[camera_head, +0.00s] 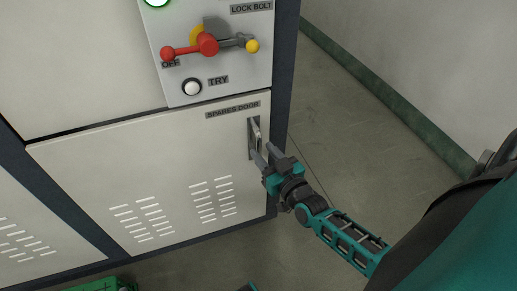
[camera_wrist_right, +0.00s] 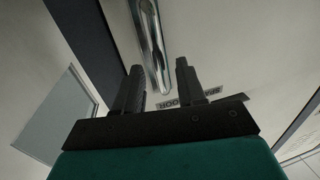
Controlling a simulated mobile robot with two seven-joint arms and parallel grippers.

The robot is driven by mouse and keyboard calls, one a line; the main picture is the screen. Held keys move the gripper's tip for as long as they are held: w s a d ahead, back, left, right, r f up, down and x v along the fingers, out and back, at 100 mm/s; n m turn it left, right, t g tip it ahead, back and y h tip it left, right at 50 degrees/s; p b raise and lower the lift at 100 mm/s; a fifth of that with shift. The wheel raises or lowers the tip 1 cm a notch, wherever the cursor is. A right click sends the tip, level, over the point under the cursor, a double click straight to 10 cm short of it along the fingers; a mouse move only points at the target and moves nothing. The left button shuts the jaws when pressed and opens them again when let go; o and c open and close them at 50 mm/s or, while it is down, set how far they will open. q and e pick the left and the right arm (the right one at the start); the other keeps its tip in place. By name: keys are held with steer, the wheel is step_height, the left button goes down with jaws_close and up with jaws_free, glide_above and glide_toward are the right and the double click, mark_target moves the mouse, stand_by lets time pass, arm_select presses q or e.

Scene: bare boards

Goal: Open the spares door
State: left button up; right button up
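The spares door (camera_head: 150,180) is a pale panel with vent slots, low on the cabinet, and it looks shut. Its label (camera_head: 232,110) reads SPARES DOOR. An upright metal handle (camera_head: 254,132) is at its upper right. My right gripper (camera_head: 264,152) is just below and in front of the handle. In the right wrist view its two dark fingers (camera_wrist_right: 160,75) stand apart, with the shiny handle (camera_wrist_right: 150,35) ahead in line with the gap. I cannot tell whether they touch it. My left gripper is not in view.
Above the door is a panel with a red lever (camera_head: 208,44) at OFF, a yellow-knobbed lock bolt (camera_head: 252,46) and a white TRY button (camera_head: 192,87). A green crate (camera_head: 100,286) is at the bottom edge. Grey floor (camera_head: 350,130) lies open right of the cabinet, up to a wall.

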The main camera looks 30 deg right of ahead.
mark_target(260, 149)
steer(key=shift+w, duration=1.7)
jaws_close()
